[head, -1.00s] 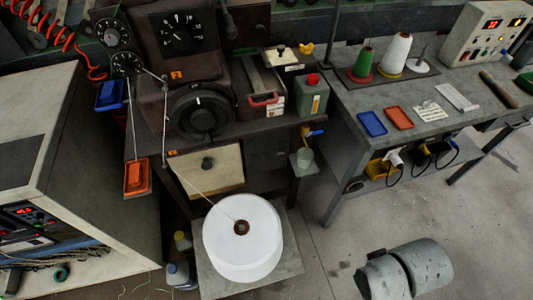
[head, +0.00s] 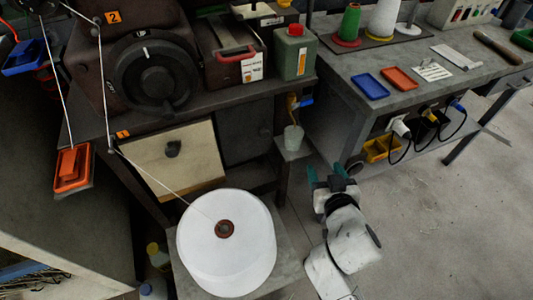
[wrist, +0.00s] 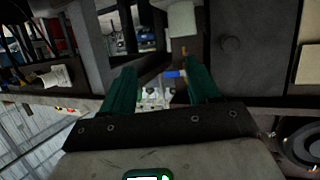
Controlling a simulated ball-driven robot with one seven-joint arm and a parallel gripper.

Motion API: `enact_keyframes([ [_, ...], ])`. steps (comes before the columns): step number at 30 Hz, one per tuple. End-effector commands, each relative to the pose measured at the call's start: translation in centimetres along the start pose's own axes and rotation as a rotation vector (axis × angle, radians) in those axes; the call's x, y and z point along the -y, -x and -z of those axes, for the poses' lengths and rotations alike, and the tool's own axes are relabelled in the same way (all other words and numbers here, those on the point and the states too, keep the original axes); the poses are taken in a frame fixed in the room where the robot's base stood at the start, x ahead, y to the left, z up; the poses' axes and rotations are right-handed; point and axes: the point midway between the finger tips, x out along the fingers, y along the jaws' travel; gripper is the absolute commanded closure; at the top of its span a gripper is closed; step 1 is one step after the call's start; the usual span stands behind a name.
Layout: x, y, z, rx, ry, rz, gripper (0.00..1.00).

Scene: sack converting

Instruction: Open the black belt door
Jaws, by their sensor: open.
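The black belt door (head: 245,130) is the dark panel under the machine bench, just right of a cream door, in the head view. It looks shut. In the wrist view my gripper (wrist: 162,78) is open, with nothing held between the fingers.
A cream door (head: 172,158) with a dark knob is left of the belt door. A white thread cone (head: 227,260) stands in front. A small cup (head: 293,138) under a blue-handled tap (head: 304,101) is between door and gripper. A grey workbench (head: 375,115) stands right; floor there is clear.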

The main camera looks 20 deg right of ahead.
Motion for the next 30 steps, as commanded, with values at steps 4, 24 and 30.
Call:
enact_keyframes([
  [4,4.8,-1.9,-0.9,-0.193,0.002,0.138,0.4],
  [24,11.2,-6.5,1.6,-0.332,0.009,0.302,0.4],
  [30,12.1,-9.4,2.5,-0.332,0.008,0.302,0.4],
])
